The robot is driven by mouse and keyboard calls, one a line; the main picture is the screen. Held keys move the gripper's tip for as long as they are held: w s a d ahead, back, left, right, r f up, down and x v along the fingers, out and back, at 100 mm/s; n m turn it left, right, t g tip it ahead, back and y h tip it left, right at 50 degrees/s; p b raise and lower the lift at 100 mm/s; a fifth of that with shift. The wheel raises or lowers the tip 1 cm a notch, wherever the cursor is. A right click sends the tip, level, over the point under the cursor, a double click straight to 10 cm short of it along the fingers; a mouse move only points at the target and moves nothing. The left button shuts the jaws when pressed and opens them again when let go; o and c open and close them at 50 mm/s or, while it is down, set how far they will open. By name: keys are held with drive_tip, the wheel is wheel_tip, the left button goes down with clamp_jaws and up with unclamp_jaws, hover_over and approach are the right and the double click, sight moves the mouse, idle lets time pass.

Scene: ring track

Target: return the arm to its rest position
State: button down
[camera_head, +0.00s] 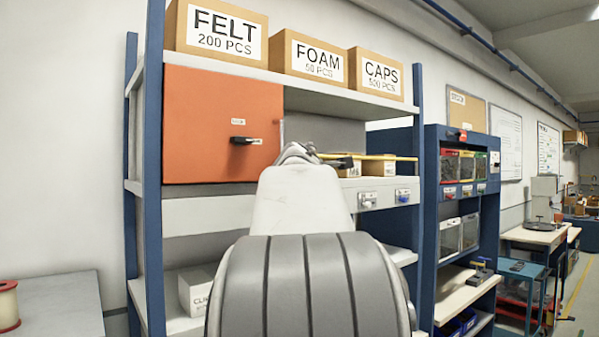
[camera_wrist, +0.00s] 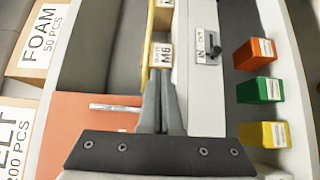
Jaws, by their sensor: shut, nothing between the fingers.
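My arm (camera_head: 300,200) reaches forward from the bottom middle of the head view toward the blue-framed shelf. It hides most of my gripper there. In the wrist view my gripper (camera_wrist: 162,78) shows as two dark grey fingers side by side, closed together with nothing held. Their tips overlap the lower edge of a small box marked M6 (camera_wrist: 161,54) in this view. I cannot tell whether they touch it.
The shelf (camera_head: 153,150) carries an orange door (camera_head: 215,130) with a black handle, and FELT (camera_head: 218,35), FOAM (camera_head: 313,60) and CAPS (camera_head: 378,75) boxes on top. Coloured bins (camera_wrist: 259,91) show right in the wrist view. A grey table (camera_head: 55,300) stands at left.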

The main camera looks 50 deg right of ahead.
drive_tip(key=shift+s+a, duration=0.2)
drive_tip(key=shift+s, duration=0.95)
drive_tip(key=shift+s+a, duration=0.2)
drive_tip(key=shift+s, duration=0.9)
drive_tip(key=a+f+m+y+b, duration=0.15)
drive_tip(key=a+f+y, duration=0.35)
drive_tip(key=a+f, duration=0.8)
drive_tip(key=a+f+m+y+b, duration=0.1)
drive_tip(key=a+f+m+y, duration=0.3)
drive_tip(key=a+f, duration=0.9)
drive_tip(key=s+a+f+g+y, duration=0.1)
drive_tip(key=s+a+f+y, duration=0.1)
drive_tip(key=s+a+f, duration=0.2)
drive_tip(key=s+a+f+g+y+p, duration=0.1)
drive_tip(key=s+a+f, duration=0.3)
drive_tip(key=a, duration=0.5)
drive_tip(key=s+a+f+g+y+p, duration=0.1)
drive_tip(key=s+a+f+g+y, duration=0.1)
drive_tip(key=a, duration=0.5)
drive_tip(key=s+f+m+y, duration=0.1)
drive_tip(key=s+f, duration=0.1)
drive_tip(key=s, duration=0.1)
drive_tip(key=shift+w+a+r, duration=0.1)
